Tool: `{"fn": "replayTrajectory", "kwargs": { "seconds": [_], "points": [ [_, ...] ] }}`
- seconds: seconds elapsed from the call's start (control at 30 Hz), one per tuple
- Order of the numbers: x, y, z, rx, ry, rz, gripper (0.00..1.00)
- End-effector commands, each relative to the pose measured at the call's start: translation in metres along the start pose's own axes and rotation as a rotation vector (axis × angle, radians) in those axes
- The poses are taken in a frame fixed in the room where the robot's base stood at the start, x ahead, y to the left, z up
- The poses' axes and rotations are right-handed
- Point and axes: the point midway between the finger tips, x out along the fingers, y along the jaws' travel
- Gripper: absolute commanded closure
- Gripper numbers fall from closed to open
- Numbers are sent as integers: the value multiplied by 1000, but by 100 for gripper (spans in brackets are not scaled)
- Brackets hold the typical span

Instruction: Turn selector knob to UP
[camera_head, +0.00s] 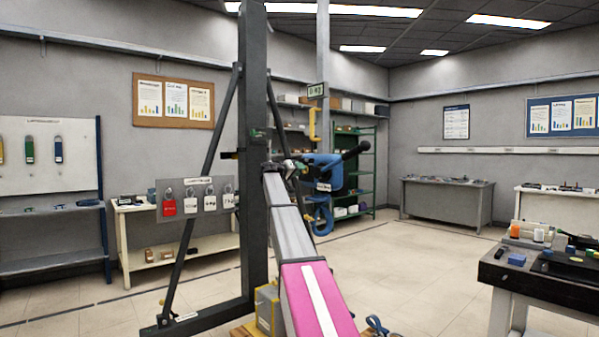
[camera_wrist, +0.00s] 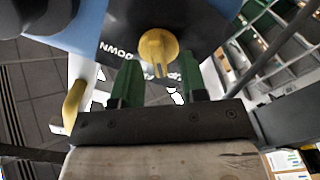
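The yellow selector knob (camera_wrist: 157,50) sits on a dark plate in the wrist view, with a narrow grip pointing down the picture. In the head view the blue hoist (camera_head: 323,170) with a black lever hangs from a yellow hook (camera_head: 313,125). My gripper reaches its left side there; the knob is not discernible.
A dark upright post (camera_head: 253,90) with slanted braces stands close left of my arm. A blue hook (camera_head: 321,216) hangs below the hoist. A dark-topped table (camera_head: 530,281) with small items stands at right. Open floor lies between the hoist and the grey desk (camera_head: 447,207).

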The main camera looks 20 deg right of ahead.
Motion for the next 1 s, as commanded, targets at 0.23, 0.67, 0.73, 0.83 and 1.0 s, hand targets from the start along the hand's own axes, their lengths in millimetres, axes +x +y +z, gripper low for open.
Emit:
{"fn": "replayTrajectory", "kwargs": {
  "seconds": [0.23,0.67,0.73,0.83,1.0],
  "points": [
    [-36,0,1,0,2,-1,61],
    [-100,0,0,-1,1,0,61],
    [-102,0,0,-1,1,0,61],
    [-101,0,0,-1,1,0,61],
    [-102,-1,2,-2,-1,-2,61]
  ]
}}
